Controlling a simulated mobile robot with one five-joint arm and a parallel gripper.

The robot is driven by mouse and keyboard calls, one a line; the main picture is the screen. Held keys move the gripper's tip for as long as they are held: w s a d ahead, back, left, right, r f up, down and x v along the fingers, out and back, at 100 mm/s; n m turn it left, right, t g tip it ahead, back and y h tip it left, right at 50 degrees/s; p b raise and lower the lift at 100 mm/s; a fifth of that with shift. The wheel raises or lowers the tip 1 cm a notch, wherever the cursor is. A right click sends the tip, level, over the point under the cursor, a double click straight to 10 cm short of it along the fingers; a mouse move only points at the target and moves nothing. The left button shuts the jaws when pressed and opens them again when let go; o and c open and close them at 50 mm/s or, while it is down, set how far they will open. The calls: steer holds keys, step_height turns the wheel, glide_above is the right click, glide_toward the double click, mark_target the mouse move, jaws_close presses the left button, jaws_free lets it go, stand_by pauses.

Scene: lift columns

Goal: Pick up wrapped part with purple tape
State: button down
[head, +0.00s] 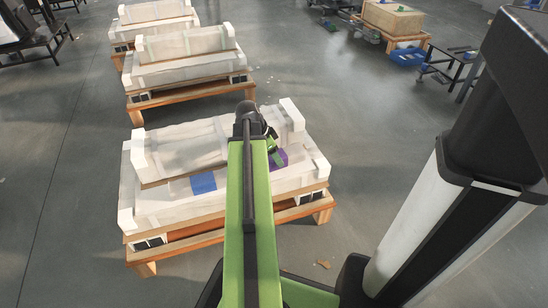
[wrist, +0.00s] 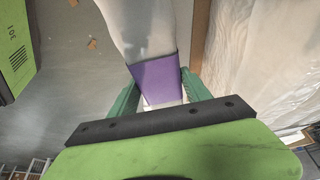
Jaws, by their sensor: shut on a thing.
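The wrapped part with purple tape (wrist: 147,30) is a pale, white-wrapped length running up and away in the wrist view. Its purple tape band (wrist: 156,80) lies between the two green fingers of my gripper (wrist: 158,84), which is shut on it at the band. In the head view the purple tape (head: 281,157) shows just right of my green arm, by the front pallet's wrapped load. My arm hides much of the part and my gripper (head: 274,150) there. I cannot tell whether the part touches what is below it.
A blue-taped wrapped piece (head: 203,183) lies on the front load, left of my arm. The load sits on a wooden pallet (head: 180,244). More wrapped pallet loads (head: 185,65) stand behind. Grey floor (head: 350,130) is open to the right. A wrapped stack (wrist: 255,60) is close on the wrist view's right.

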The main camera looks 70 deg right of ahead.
steer(key=s+r+p, duration=0.7)
steer(key=s+r, duration=0.1)
steer(key=s, duration=0.3)
steer(key=shift+s+r, duration=0.25)
steer(key=shift+s, duration=0.1)
